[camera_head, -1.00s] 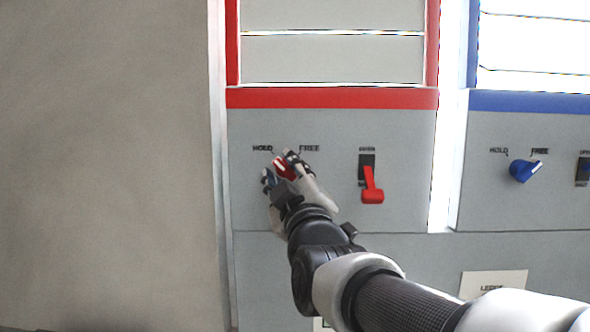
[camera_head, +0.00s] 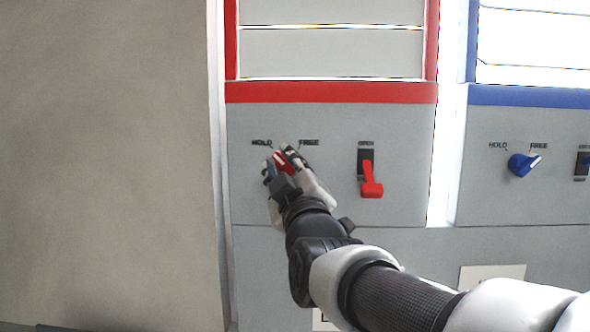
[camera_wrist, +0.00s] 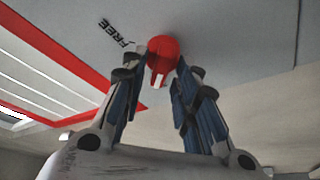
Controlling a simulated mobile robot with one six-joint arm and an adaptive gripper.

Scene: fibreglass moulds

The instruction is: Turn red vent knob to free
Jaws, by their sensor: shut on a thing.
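The red vent knob (camera_head: 284,162) is on the grey panel under the red band, below the printed words HOLD and FREE. My gripper (camera_head: 280,160) is at the knob, its fingers on either side and partly hiding it. In the wrist view the round red knob (camera_wrist: 163,50) with its white pointer mark (camera_wrist: 158,79) is between the fingertips of my gripper (camera_wrist: 156,72), which is shut on it. The word FREE (camera_wrist: 115,32) shows beside the knob there; HOLD is not seen in that view. The fingers make the exact pointer angle hard to tell in the head view.
A red lever switch (camera_head: 370,180) is to the right of the knob on the same panel. A plain beige wall (camera_head: 110,160) fills the left side.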

